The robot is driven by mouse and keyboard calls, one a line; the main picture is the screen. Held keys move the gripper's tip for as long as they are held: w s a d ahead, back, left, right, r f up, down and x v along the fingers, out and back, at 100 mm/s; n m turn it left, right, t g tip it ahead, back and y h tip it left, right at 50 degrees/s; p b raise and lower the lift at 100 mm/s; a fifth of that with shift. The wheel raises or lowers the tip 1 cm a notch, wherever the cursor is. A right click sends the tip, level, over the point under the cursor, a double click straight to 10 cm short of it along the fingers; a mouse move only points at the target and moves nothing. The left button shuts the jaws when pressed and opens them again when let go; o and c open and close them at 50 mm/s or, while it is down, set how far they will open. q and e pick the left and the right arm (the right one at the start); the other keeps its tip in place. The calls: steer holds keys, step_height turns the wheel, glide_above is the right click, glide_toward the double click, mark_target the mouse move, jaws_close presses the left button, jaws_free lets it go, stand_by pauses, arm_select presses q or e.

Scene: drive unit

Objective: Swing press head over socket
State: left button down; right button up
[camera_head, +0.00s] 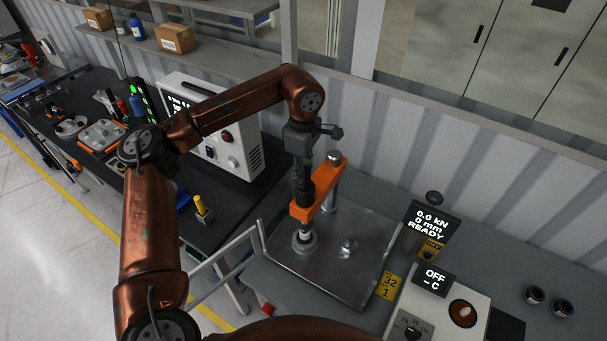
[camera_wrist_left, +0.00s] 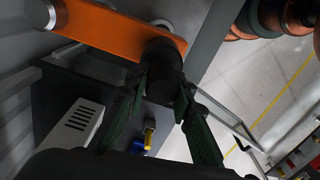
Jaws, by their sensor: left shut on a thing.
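The orange press head arm (camera_head: 324,192) reaches from its metal column (camera_head: 331,196) toward the near left of the metal plate (camera_head: 352,270). It also shows in the wrist view (camera_wrist_left: 110,27). The round grey socket (camera_head: 304,246) sits on the plate. The head's front end and ram appear above the socket in the head view; exact alignment cannot be told. My left gripper (camera_head: 303,188) points down and is shut on the press head's dark upright cylinder, which also shows between the fingers in the wrist view (camera_wrist_left: 163,78). The fingers partly hide it.
A small shiny knob (camera_head: 348,245) stands on the plate right of the socket. A display (camera_head: 431,222) reads 0.0 kN, 0 mm, READY. A white instrument box (camera_head: 215,125) stands left behind my arm, with a yellow-handled tool (camera_head: 202,208) near it.

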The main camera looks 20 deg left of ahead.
arm_select(q)
steer(key=shift+w+r, duration=0.1)
steer(key=shift+w, duration=0.05)
steer(key=c, duration=1.7)
jaws_free()
step_height(320, 180, up, 12)
steer(key=shift+f, duration=0.1)
